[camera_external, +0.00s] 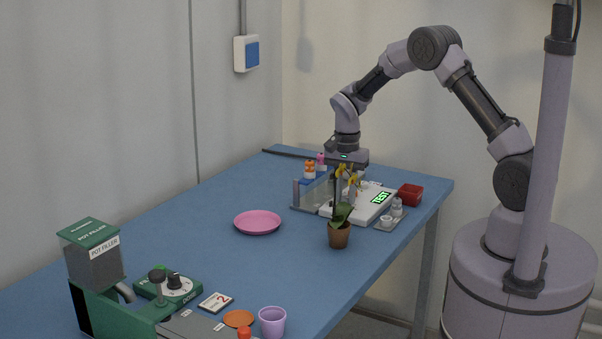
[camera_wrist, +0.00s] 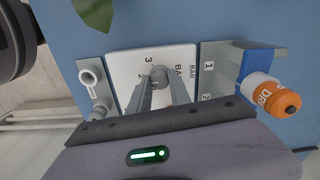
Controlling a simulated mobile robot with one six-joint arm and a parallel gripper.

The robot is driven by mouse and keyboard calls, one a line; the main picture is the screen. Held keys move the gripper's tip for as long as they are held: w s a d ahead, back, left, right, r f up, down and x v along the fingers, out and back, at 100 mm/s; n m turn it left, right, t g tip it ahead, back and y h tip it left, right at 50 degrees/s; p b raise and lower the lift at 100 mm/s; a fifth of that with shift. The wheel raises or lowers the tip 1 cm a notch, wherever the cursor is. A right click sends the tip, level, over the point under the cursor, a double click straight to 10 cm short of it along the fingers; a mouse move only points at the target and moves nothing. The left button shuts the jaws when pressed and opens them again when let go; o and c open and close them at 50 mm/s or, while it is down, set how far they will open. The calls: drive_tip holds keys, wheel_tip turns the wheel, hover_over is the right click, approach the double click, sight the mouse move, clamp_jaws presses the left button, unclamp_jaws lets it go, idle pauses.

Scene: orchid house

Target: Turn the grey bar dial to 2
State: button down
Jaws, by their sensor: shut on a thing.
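The grey bar dial (camera_wrist: 160,74) sits on a white panel (camera_wrist: 125,68) marked BAR in the wrist view. A 3 and what looks like a 2 show to the left of the dial; its pointer setting cannot be read. My gripper (camera_wrist: 160,86) is shut on the dial, one finger on each side. In the external view the white unit (camera_external: 377,209) has a green lit display reading TEST. My gripper (camera_external: 348,187) is low over it, partly hidden by a potted orchid's yellow flowers; the dial does not show there.
The orchid pot (camera_external: 339,235) stands in front of the unit. An orange-capped bottle (camera_wrist: 282,101) is to the right in the wrist view. A red box (camera_external: 410,194) stands beside the unit. A pink plate (camera_external: 257,222) lies left. A green pot filler (camera_external: 95,270) is at the near left.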

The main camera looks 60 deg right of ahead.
sight(345, 197)
drive_tip(key=c, duration=1.2)
unclamp_jaws()
wheel_tip(345, 197, up, 18)
drive_tip(key=p, duration=0.6)
drive_tip(key=shift+f, duration=0.25)
drive_tip(key=shift+r, duration=0.1)
